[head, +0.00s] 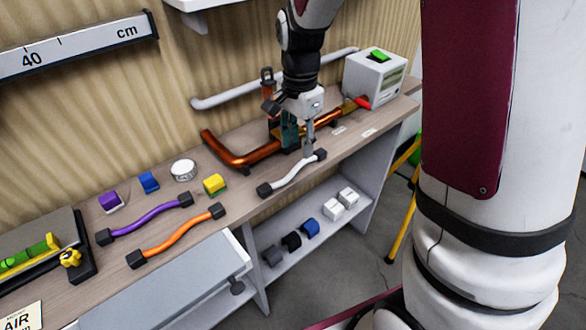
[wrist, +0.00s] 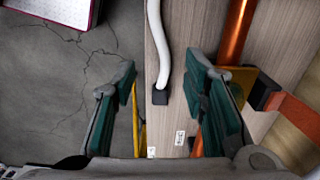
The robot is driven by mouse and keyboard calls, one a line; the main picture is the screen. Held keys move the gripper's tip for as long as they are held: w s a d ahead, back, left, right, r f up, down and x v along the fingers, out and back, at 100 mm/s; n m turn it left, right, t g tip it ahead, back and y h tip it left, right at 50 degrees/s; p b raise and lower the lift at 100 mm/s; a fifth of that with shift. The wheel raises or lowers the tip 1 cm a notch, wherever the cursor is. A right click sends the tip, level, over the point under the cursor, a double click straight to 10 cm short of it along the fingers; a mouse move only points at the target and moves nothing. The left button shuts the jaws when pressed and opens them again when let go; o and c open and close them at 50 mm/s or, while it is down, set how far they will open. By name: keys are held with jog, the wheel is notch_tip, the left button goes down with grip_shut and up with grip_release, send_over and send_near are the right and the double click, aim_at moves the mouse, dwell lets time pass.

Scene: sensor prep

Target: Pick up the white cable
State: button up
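The white cable (head: 293,174) lies on the wooden bench top near its front edge, with a dark connector at each end. In the wrist view the white cable (wrist: 165,45) runs down from the top edge to its black end connector (wrist: 160,97). My gripper (head: 306,150) is over the cable's right part in the head view. In the wrist view my gripper (wrist: 162,80) is open, with its green-padded fingers apart on either side of the cable's end. Whether a finger touches the cable or bench is unclear.
A copper pipe (head: 240,159) lies behind the cable, close to my gripper. Purple (head: 150,217) and orange (head: 175,235) cables lie to the left, near colored blocks. A grey box with a green switch (head: 375,77) stands at the right. A shelf below holds several small blocks.

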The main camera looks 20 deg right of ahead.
aim_at(296, 167)
jog(key=shift+s+a+f, duration=0.1)
jog(key=shift+a+f, duration=0.1)
jog(key=shift+f, duration=1.5)
jog(key=shift+a+f, duration=0.15)
jog(key=shift+f, duration=1.55)
jog(key=shift+c, duration=0.2)
grip_shut()
